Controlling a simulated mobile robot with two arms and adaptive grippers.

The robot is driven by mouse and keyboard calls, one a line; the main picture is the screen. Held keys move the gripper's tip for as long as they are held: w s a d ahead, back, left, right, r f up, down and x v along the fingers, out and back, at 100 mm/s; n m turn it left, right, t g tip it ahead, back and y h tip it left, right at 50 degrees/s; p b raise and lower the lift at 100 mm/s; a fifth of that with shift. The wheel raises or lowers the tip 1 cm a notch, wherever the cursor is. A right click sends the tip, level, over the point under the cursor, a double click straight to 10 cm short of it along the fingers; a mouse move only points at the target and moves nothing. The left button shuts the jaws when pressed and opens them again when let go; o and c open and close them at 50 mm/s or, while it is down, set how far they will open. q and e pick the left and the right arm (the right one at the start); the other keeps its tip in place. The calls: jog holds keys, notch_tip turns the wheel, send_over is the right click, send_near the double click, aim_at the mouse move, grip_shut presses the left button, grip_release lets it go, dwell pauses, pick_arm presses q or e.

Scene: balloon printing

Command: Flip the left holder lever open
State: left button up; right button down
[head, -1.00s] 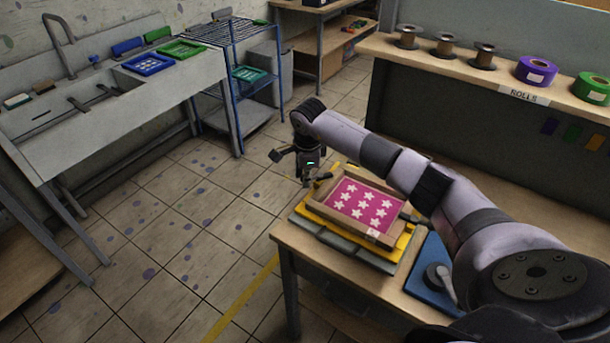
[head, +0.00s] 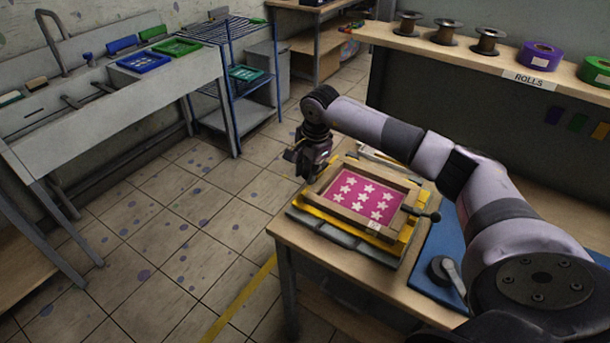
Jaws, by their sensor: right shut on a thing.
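A wooden-framed screen with a pink mesh and white stars (head: 365,196) lies on a yellow base (head: 400,243) on the wooden table. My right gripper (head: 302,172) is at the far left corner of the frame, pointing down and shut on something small. The left holder lever is hidden behind the gripper, so I cannot see its angle or what exactly the fingers hold. A dark lever with a round knob (head: 428,215) sticks out at the right side of the frame. My left gripper is not in view.
A blue mat (head: 433,287) with a grey round-headed tool (head: 445,270) lies right of the base. A shelf (head: 470,55) with rolls stands behind. A sink (head: 90,145) and a blue rack (head: 235,90) stand at the left. Floor between is clear.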

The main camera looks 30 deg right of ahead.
jog(key=shift+s+d+n+b, duration=0.15)
jog(key=shift+s+n+b, duration=0.15)
jog(key=shift+n+b, duration=0.45)
jog(key=shift+n, duration=0.25)
jog(key=c, duration=1.4)
grip_release()
jog(key=shift+r, duration=0.1)
notch_tip(320, 180, up, 12)
jog(key=s, duration=0.2)
jog(key=shift+s+d+f, duration=0.2)
jog(key=shift+d, duration=0.05)
